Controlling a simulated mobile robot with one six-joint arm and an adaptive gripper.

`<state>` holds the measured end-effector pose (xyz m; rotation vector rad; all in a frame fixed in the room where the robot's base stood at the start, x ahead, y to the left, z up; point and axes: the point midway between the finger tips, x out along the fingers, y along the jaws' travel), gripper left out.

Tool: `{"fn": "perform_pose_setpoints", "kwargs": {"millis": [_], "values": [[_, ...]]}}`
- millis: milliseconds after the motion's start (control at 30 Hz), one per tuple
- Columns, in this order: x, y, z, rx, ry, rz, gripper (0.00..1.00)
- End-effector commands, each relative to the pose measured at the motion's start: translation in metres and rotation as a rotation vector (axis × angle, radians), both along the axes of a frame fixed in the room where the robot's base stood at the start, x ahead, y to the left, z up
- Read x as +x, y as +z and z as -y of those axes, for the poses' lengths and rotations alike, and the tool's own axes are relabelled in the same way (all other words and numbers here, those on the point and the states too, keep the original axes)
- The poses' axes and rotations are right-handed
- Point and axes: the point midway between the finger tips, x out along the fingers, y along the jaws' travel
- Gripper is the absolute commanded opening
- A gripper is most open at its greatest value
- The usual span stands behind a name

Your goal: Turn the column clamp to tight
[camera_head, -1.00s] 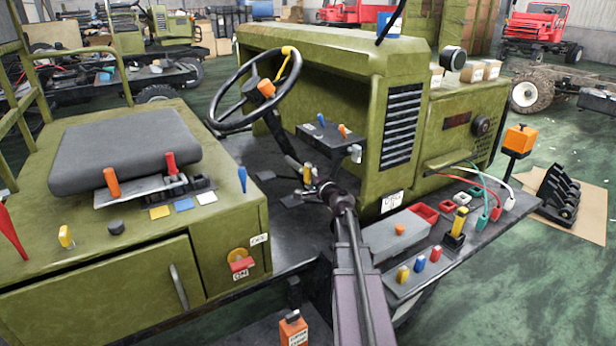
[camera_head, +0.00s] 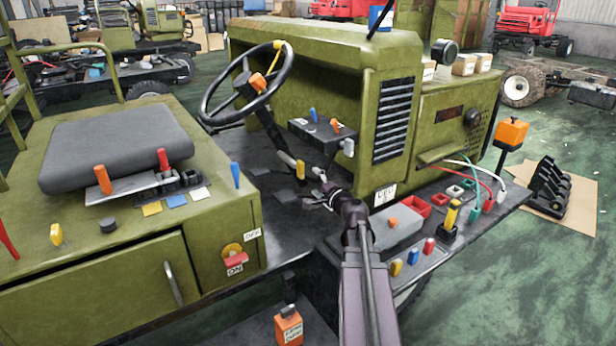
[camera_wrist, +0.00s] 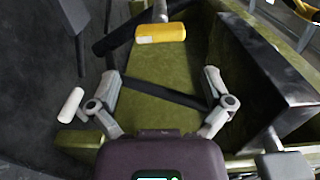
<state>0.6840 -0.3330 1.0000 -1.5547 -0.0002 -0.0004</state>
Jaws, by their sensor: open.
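The column clamp appears to be the yellow-handled lever (camera_head: 300,170) low on the steering column, below the steering wheel (camera_head: 246,86). In the wrist view its yellow grip (camera_wrist: 160,33) lies nearly level across the picture, on a short grey stem. I cannot read a tight or loose mark. My gripper (camera_head: 318,190) is just below and right of the lever in the head view. In the wrist view my gripper (camera_wrist: 162,75) has its fingers wide apart and empty, with the yellow grip ahead of the fingertips, apparently not touching.
A dark box with blue and orange levers (camera_head: 322,130) stands above and right of the clamp. The green hood (camera_head: 345,110) is to the right. A white-tipped lever (camera_wrist: 70,104) lies left of my gripper. A shelf of controls (camera_head: 405,235) is beside my arm.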

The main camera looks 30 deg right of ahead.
Motion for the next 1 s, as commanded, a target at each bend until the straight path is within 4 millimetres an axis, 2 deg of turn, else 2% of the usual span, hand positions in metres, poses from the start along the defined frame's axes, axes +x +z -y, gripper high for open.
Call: {"fn": "perform_pose_setpoints", "kwargs": {"millis": [33, 100, 300, 1000], "values": [[-0.010, 0.000, -0.002, 0.000, -0.001, 0.000, 1.00], [-0.019, 0.000, -0.001, 0.000, -0.001, 0.000, 1.00], [-0.033, 0.000, -0.001, 0.001, 0.000, 0.000, 1.00], [-0.035, 0.000, 0.000, 0.001, 0.000, 0.000, 1.00]]}}
